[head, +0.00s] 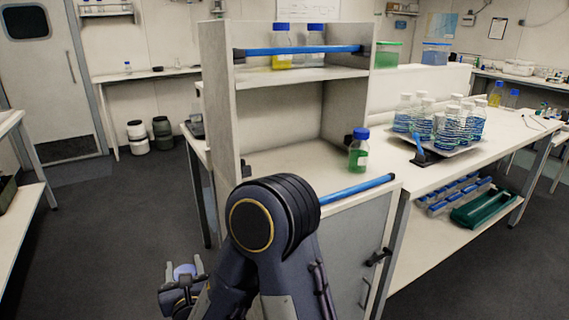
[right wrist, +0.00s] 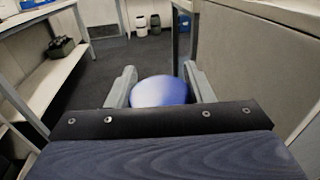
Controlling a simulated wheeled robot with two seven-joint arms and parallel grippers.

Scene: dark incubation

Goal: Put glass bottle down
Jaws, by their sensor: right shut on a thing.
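My right gripper (head: 184,270) is low at the left of my arm in the head view, beside the white cabinet and over the dark floor. In the right wrist view its two fingers (right wrist: 163,88) are shut on the sides of a round blue cap (right wrist: 160,92), which looks like the top of the glass bottle. The body of this bottle is hidden below the cap and the gripper. Another bottle with green liquid and a blue cap (head: 358,155) stands upright on the cabinet's lower surface (head: 290,163), apart from the gripper. My left gripper is not in view.
The open cabinet's upper shelf (head: 300,74) holds two blue-capped bottles behind a blue bar. A tray of several bottles (head: 445,148) stands on the bench at right. A side table (head: 30,215) is at far left. Floor (head: 110,230) between is clear.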

